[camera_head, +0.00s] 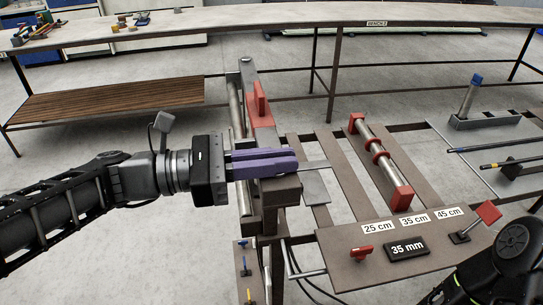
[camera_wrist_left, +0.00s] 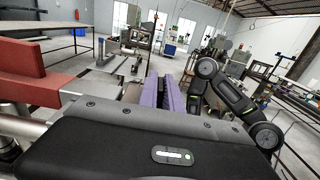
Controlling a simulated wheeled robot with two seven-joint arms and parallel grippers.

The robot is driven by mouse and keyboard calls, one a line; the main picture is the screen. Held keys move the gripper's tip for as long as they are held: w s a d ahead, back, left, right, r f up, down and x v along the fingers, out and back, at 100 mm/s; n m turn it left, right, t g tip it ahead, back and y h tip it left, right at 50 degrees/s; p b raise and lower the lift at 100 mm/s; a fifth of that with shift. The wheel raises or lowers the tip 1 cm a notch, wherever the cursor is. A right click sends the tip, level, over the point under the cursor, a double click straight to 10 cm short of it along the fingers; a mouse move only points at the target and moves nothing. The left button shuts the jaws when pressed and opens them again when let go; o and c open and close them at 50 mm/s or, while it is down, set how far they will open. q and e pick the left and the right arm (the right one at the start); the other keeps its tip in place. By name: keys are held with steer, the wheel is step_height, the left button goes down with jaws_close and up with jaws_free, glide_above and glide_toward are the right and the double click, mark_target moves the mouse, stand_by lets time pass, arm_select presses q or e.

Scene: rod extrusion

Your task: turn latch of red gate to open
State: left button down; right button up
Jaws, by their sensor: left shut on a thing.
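The red gate (camera_head: 262,120) is a red plate with an upright red handle (camera_head: 259,98), standing on the machine frame just beyond my left gripper. They also show at the left of the left wrist view, as a red plate (camera_wrist_left: 72,90) and handle (camera_wrist_left: 22,44). My left gripper (camera_head: 288,164) reaches in from the left, its purple fingers closed together over a dark block (camera_head: 280,190). A thin flat grey bar (camera_head: 314,165), which looks like the latch, sticks out to the right at the fingertips. The fingers hide where they grip it. My right gripper is out of view.
A slotted brown table (camera_head: 345,240) with a steel rod between red blocks (camera_head: 378,160) lies to the right. A long workbench (camera_head: 250,18) runs behind.

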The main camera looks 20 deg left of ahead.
arm_select(q)
steer(key=c, duration=1.5)
jaws_free()
steer(key=shift+a, duration=0.1)
steer(key=b+v, duration=0.1)
steer(key=v, duration=0.6)
steer(key=shift+s+a, duration=0.15)
steer(key=shift+a, duration=0.1)
